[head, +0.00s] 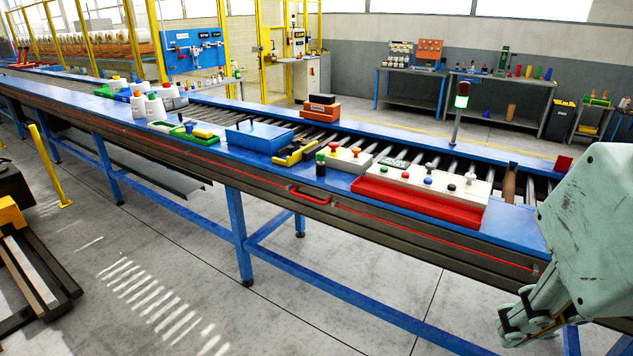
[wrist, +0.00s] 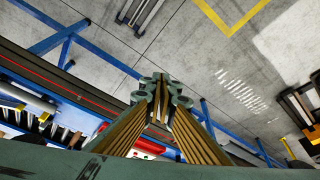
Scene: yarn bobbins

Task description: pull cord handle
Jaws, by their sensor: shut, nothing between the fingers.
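A red cord handle (head: 308,196) sits on the dark front side of the conveyor, at the middle of the head view. A thin red cord (head: 440,241) runs along that side, left and right of the handle. My gripper (head: 520,322) is at the lower right of the head view, in front of the conveyor and well to the right of the handle, touching nothing that I can see. In the wrist view my gripper (wrist: 160,88) has its fingers together, with nothing between them. A stretch of the cord (wrist: 48,82) shows at the left there; I cannot make out the handle.
A red tray (head: 420,201) with a white knobbed panel (head: 425,181) stands on the conveyor's blue edge, above and right of the handle. A yellow post (head: 50,165) stands left. The floor (head: 190,270) in front is clear.

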